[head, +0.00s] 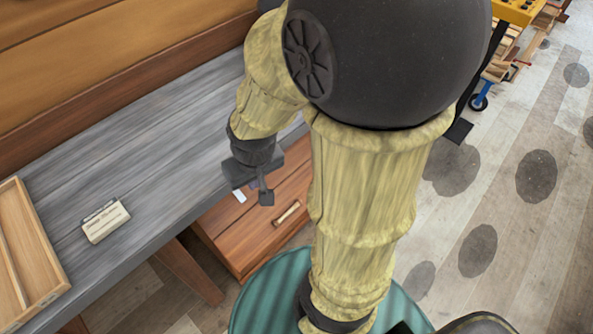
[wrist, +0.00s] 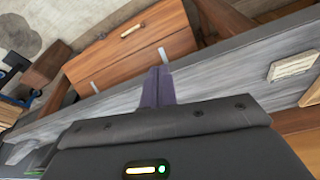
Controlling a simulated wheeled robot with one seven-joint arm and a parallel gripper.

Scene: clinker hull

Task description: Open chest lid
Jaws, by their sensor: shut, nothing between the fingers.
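A reddish-brown wooden chest (head: 228,222) stands low beside the grey bench, partly hidden by my arm. A pale bar handle (head: 287,212) sits on its upper face. In the wrist view the chest (wrist: 125,55) lies beyond the fingers, with the handle (wrist: 132,29) near its far side and two pale metal tabs along its near edge. The lid looks closed. My gripper (head: 266,197) is shut and empty, seen over the chest to the left of the handle. Its dark fingers (wrist: 158,74) point toward the chest's near edge; contact cannot be told.
The grey bench (head: 150,125) runs along the left, close to my gripper. A small labelled block (head: 106,222) and a wooden tray (head: 58,262) lie on it. The spotted floor at right is mostly clear.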

